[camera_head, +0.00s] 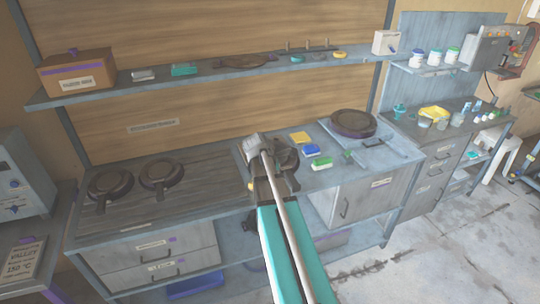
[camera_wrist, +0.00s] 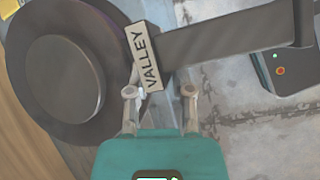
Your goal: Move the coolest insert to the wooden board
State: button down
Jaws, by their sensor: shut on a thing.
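My gripper (camera_wrist: 159,91) is shut on a dark round insert with a straight handle (camera_wrist: 235,37). A tag reading VALLEY sits where the handle meets the disc. In the head view the held insert (camera_head: 286,157) is partly hidden by my arm, over the middle of the bench. Two more dark round inserts, a left one (camera_head: 110,183) and a right one (camera_head: 161,173), lie on the dark streaked left bench top (camera_head: 200,203). I cannot tell whether that surface is the wooden board. Another dark round insert (camera_head: 353,122) sits on the right of the bench.
A sign reading VALLEY 150 °C (camera_head: 24,262) stands at lower left. Yellow, blue and green (camera_head: 321,163) small items lie right of my gripper. A shelf (camera_head: 215,74) with a box (camera_head: 76,74) runs above the bench. A side bench with jars (camera_head: 424,122) stands at right.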

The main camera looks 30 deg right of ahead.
jog(key=shift+s, duration=0.2)
dwell(0.5)
jog(key=shift+s+d, duration=0.35)
jog(key=shift+d, duration=0.35)
jog(key=shift+w, duration=0.1)
